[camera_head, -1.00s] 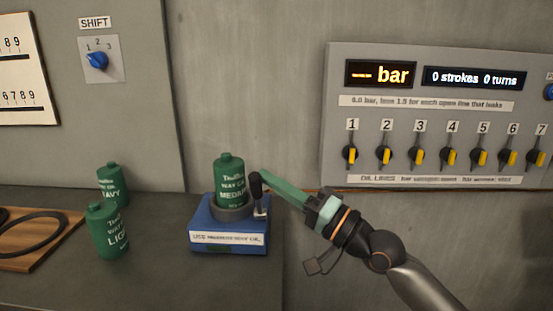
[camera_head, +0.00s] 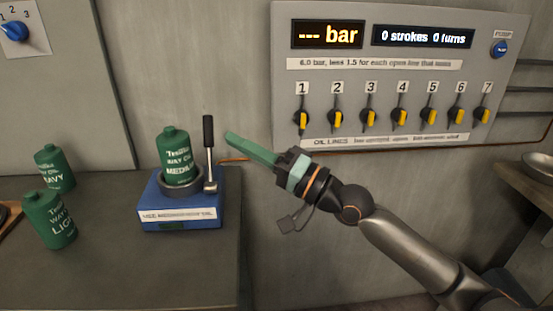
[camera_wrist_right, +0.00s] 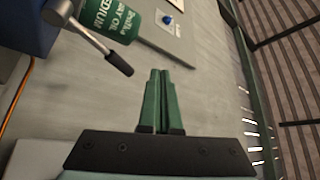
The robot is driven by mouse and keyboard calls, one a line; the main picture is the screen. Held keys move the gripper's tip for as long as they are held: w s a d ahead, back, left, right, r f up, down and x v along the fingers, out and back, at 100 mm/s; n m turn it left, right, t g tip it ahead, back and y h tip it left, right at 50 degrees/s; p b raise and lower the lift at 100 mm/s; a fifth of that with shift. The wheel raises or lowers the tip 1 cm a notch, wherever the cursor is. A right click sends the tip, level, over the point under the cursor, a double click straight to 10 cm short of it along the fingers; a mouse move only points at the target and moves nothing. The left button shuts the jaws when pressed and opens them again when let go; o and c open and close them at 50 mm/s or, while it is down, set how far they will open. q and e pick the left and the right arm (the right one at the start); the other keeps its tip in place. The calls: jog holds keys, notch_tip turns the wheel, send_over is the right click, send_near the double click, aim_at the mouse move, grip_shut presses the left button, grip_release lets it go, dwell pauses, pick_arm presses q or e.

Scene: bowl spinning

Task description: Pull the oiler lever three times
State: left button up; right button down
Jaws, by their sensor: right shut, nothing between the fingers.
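The oiler (camera_head: 180,213) is a blue box at the right end of the bench, with a green MEDIUM oil bottle (camera_head: 178,160) upright in its round seat. Its lever (camera_head: 208,131) has a black grip on a metal rod and stands upright at the right side. My right gripper (camera_head: 230,138), with green fingers, is shut and empty just right of the lever, apparently apart from it. In the right wrist view the shut fingers (camera_wrist_right: 157,76) point away, and the lever grip (camera_wrist_right: 120,64) lies to their left. My left gripper is not in view.
A wall panel (camera_head: 395,75) shows "--- bar" and "0 strokes 0 turns" above a row of several yellow-marked knobs. Two more green bottles, HEAVY (camera_head: 54,168) and LIGHT (camera_head: 50,219), stand on the bench (camera_head: 110,265) at left. The bench front is clear.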

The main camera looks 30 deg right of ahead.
jog(key=b+v, duration=0.3)
jog(key=v, duration=0.3)
jog(key=shift+s, duration=0.3)
dwell(0.7)
